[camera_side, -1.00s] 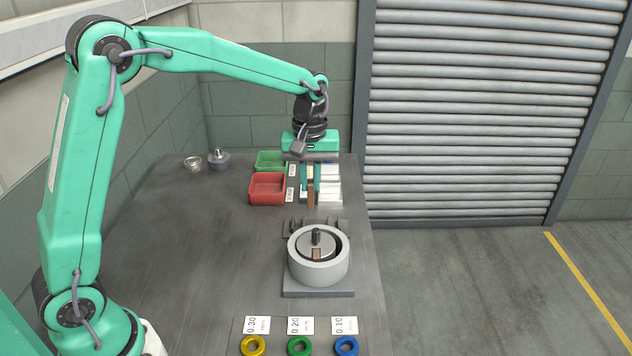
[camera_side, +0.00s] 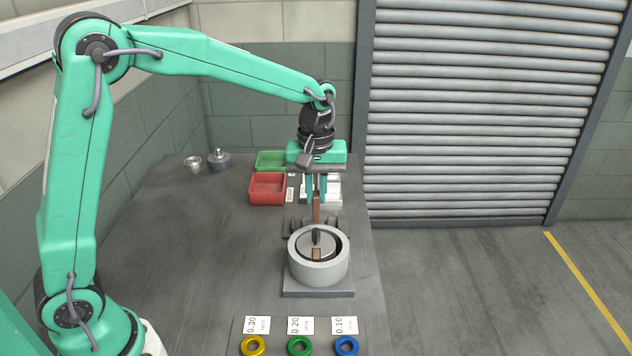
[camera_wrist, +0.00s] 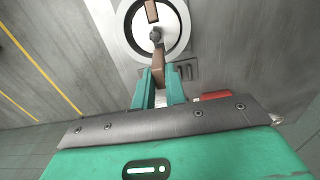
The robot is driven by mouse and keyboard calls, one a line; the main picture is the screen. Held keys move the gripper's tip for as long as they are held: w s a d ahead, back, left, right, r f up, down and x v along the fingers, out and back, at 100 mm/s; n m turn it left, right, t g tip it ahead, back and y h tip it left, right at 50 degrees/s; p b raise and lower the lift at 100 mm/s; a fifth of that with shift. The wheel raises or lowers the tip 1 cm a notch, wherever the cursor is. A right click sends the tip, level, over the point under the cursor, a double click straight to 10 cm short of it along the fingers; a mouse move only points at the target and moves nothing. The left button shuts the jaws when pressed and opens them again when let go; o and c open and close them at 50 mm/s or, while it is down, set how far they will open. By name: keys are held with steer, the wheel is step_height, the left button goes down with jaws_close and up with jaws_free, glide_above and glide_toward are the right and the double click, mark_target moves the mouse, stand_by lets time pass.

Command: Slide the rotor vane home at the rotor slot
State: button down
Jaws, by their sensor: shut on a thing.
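My gripper (camera_side: 317,188) is shut on a brown rotor vane (camera_side: 317,209), which hangs upright below the teal fingers. In the wrist view the vane (camera_wrist: 158,66) sits between the fingertips (camera_wrist: 159,82). The vane is above the table, behind the pump housing in the side view. The grey round pump housing (camera_side: 301,264) stands on a square base, with the rotor (camera_side: 328,243) and its dark shaft (camera_side: 316,237) inside. A brown piece (camera_side: 317,254) shows in the rotor on the near side, and also in the wrist view (camera_wrist: 151,11). The slot facing the gripper cannot be made out.
A dark slotted block (camera_side: 300,227) stands right behind the housing. A red bin (camera_side: 252,189), a green bin (camera_side: 270,155) and a pale rack (camera_side: 334,190) are at the back. Yellow, green and blue rings (camera_side: 347,346) lie at the front.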

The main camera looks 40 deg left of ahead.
mark_target(316, 219)
steer(key=shift+f, duration=1.6)
steer(key=shift+r, duration=0.1)
step_height(316, 219, up, 5)
step_height(316, 219, down, 6)
steer(key=shift+r, duration=0.1)
steer(key=shift+f, duration=0.35)
steer(key=shift+f, duration=1.4)
steer(key=shift+f, duration=0.15)
